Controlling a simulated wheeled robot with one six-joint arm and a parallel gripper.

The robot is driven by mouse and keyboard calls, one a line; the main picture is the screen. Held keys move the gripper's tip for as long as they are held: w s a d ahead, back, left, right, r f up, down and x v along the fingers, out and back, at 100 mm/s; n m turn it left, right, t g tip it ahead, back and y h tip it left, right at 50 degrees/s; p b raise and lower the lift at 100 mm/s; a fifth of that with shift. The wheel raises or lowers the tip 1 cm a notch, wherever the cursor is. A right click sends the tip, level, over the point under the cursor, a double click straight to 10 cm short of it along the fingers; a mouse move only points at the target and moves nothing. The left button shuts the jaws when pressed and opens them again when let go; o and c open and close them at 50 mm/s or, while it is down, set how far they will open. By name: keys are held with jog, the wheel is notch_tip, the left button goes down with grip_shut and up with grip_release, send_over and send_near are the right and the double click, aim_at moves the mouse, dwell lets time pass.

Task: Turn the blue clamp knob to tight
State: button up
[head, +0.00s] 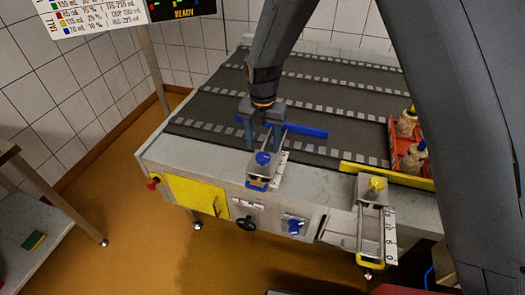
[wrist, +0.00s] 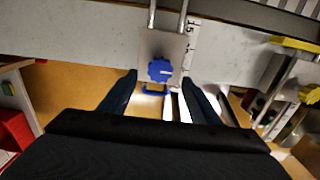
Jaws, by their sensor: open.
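The blue clamp knob (head: 263,158) is a lobed knob on a metal clamp block at the conveyor table's front edge. It also shows in the wrist view (wrist: 160,70), near the middle. A blue loop handle (wrist: 156,92) is just in front of it. My gripper (head: 263,145) is open above the table edge, by the knob. In the wrist view its two dark blue fingers (wrist: 159,78) appear on either side of the knob, with gaps between. I cannot tell how far above the knob the fingertips are. No tight mark on the knob is readable.
A yellow knob (head: 377,184) sits on a second clamp to the right, with a white scale. A blue guide bar (head: 305,131) and a yellow bar (head: 385,176) lie over the dark belts. A red crate (head: 397,152) holds bottles.

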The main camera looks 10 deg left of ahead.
aim_at(263, 156)
jog(key=shift+f+p, duration=0.7)
jog(key=shift+f, duration=1.75)
jog(key=shift+c, duration=0.3)
jog(key=c, duration=1)
